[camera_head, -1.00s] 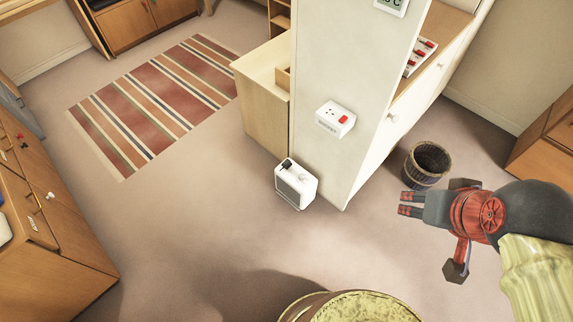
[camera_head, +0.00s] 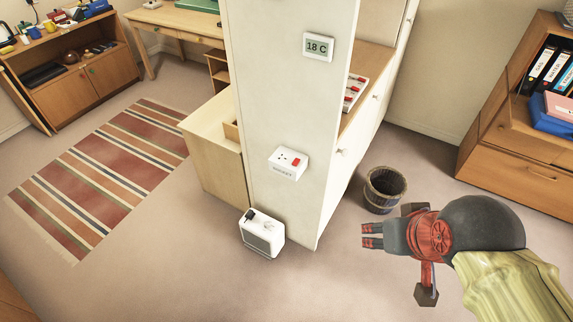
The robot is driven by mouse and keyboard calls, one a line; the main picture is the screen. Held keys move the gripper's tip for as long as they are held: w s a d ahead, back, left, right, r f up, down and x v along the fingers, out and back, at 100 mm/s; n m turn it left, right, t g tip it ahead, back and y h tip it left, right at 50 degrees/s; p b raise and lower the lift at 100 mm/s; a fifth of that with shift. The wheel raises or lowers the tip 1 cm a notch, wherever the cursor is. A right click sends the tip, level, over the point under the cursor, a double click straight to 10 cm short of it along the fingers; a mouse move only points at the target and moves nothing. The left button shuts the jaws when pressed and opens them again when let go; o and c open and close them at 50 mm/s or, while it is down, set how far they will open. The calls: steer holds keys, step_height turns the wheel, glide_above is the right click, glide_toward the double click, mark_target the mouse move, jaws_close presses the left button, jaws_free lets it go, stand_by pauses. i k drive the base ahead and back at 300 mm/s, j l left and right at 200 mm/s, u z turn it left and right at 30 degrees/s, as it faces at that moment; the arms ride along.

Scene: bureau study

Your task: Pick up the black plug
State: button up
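The black plug (camera_head: 250,214) is a small dark shape on the top left of a white box-shaped heater (camera_head: 262,236). The heater stands on the floor against the end of the white partition. My gripper (camera_head: 372,236) is to the right of the heater, apart from it and from the plug. Its two dark fingers point left with a gap between them, and nothing is between them. A white wall socket (camera_head: 288,164) with a red switch is on the partition above the heater.
A wooden bucket (camera_head: 384,190) stands on the floor just behind my gripper. The white partition (camera_head: 285,100) rises behind the heater, with an open drawer (camera_head: 213,165) to its left. A striped rug (camera_head: 105,175) lies at left. The floor in front of the heater is clear.

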mark_target(249, 214)
steer(key=i, duration=0.6)
steer(key=i+u, duration=0.25)
steer(key=u, duration=0.15)
steer(key=i+l+u, duration=0.15)
steer(key=u, duration=0.2)
steer(key=i+l+u, duration=0.2)
steer(key=i+u, duration=0.2)
steer(key=u, duration=1.3)
steer(key=k+j, duration=0.05)
